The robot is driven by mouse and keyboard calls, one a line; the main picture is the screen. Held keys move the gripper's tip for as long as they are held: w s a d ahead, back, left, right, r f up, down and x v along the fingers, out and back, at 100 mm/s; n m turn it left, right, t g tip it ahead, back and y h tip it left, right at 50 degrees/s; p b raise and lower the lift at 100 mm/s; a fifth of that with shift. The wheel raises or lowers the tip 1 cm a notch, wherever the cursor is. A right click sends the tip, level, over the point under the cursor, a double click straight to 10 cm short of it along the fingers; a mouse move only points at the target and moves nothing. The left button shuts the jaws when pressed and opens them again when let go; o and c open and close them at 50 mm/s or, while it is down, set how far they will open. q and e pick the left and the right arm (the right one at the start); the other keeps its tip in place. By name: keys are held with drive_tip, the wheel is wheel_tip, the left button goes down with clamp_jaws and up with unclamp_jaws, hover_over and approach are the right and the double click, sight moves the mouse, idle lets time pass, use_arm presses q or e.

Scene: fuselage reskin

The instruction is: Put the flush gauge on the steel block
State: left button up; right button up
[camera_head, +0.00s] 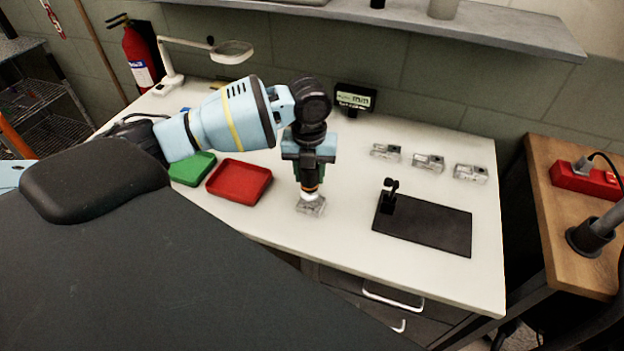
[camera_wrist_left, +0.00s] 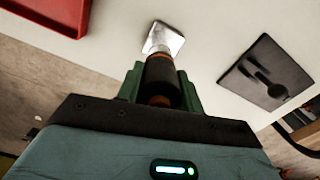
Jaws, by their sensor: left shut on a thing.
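The flush gauge (camera_head: 310,184) is a dark cylinder with an orange band and a pale lower tip. My left gripper (camera_head: 311,170) is shut on it and holds it roughly upright, pointing down. In the left wrist view the gauge (camera_wrist_left: 160,82) sits between the green fingers. The steel block (camera_head: 311,207) is a small silver block on the white bench, directly beneath the gauge tip. The block also shows past the gauge's end in the left wrist view (camera_wrist_left: 166,38). I cannot tell whether tip and block touch. My right gripper is not in view.
A red tray (camera_head: 240,181) and a green tray (camera_head: 192,169) lie left of the block. A black plate (camera_head: 430,226) with a small black stand (camera_head: 389,196) lies right. Three silvery pieces (camera_head: 428,162) and a small display (camera_head: 355,98) stand farther back.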

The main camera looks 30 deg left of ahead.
sight(312, 181)
use_arm(q)
drive_tip(key=shift+r, duration=0.1)
drive_tip(key=shift+w, duration=0.3)
drive_tip(key=shift+w+f, duration=0.1)
drive_tip(key=shift+f, duration=1.7)
drive_tip(key=shift+f, duration=0.2)
drive_tip(key=o, duration=1.2)
wheel_tip(312, 181, up, 12)
drive_tip(key=shift+r, duration=0.15)
